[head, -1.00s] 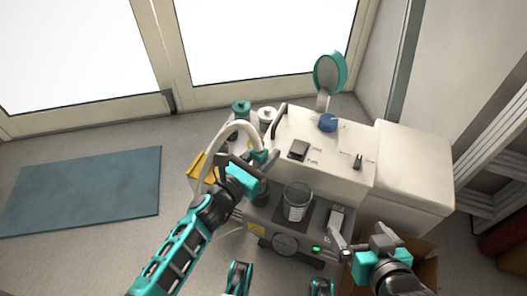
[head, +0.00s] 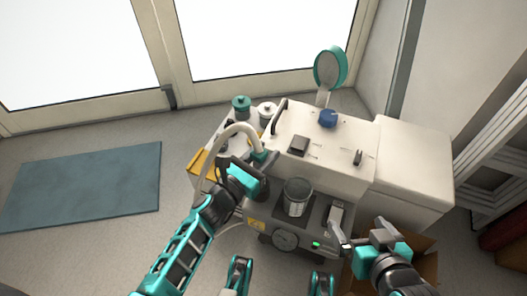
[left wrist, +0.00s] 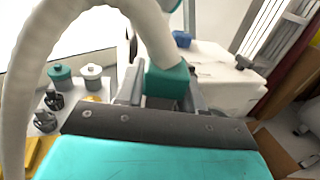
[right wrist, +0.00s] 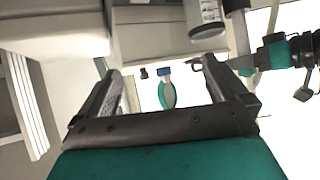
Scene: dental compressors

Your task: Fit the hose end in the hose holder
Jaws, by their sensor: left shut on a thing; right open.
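The hose (head: 236,130) is thick and off-white and arches up from the left side of the compressor. My left gripper (head: 260,170) is shut on the hose end. In the left wrist view, the teal hose end (left wrist: 167,82) sits between the fingers, with the hose rising from it. The hose end is held above the compressor's left side. I cannot clearly make out the hose holder. My right gripper (head: 343,240) is open and empty at the compressor's front right; its spread fingers also show in the right wrist view (right wrist: 165,88).
The white compressor (head: 318,142) carries a blue knob (head: 328,119), a clear jar (head: 297,197) and a front gauge (head: 285,241). Bottles with teal (head: 241,102) and white (head: 267,109) lids stand behind left. A cardboard box (head: 425,270) is at right. Floor around the blue mat (head: 85,190) is clear.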

